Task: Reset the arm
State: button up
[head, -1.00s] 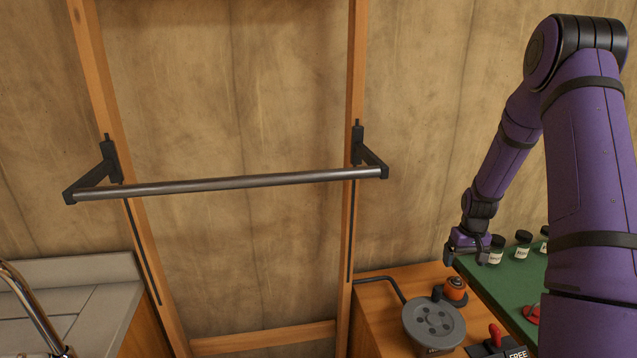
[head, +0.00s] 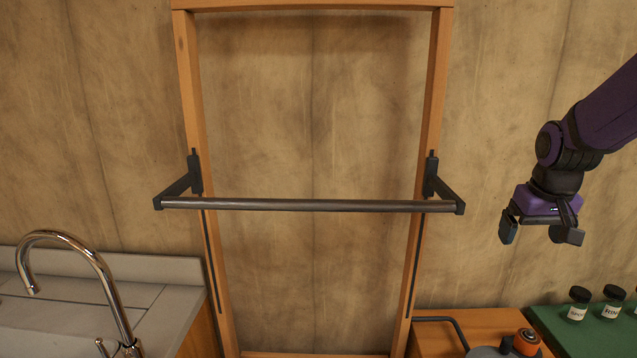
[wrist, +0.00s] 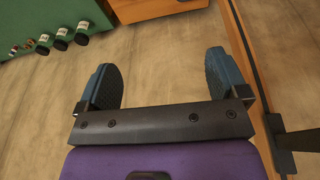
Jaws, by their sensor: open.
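My arm is purple and reaches in from the right edge of the head view. My gripper (head: 540,232) hangs in the air to the right of the wooden frame, pointing down. Its two fingers are apart with nothing between them. In the wrist view my gripper (wrist: 163,85) shows two dark blue pads spread wide, with only the plain wall behind the gap.
A dark metal bar (head: 310,205) spans the wooden frame (head: 432,110) on two brackets. A chrome tap (head: 105,275) stands at left. An orange-topped item (head: 526,342) sits on a wooden cabinet (head: 480,322). Several labelled jars (head: 578,303) stand on a green surface (head: 560,328).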

jog(key=s+a+r+t, duration=0.1)
jog(key=s+a+r, duration=0.2)
jog(key=s, duration=0.3)
jog(key=s+a+r+n+t, duration=0.1)
jog(key=s+a+r, duration=0.2)
jog(key=s, duration=0.4)
jog(key=s+a+r, duration=0.3)
jog(key=s+a, duration=0.1)
jog(key=s, duration=0.2)
jog(key=shift+s+a+t+y, duration=0.3)
jog(key=shift+s+t+y, duration=0.05)
jog(key=shift+t+y, duration=0.05)
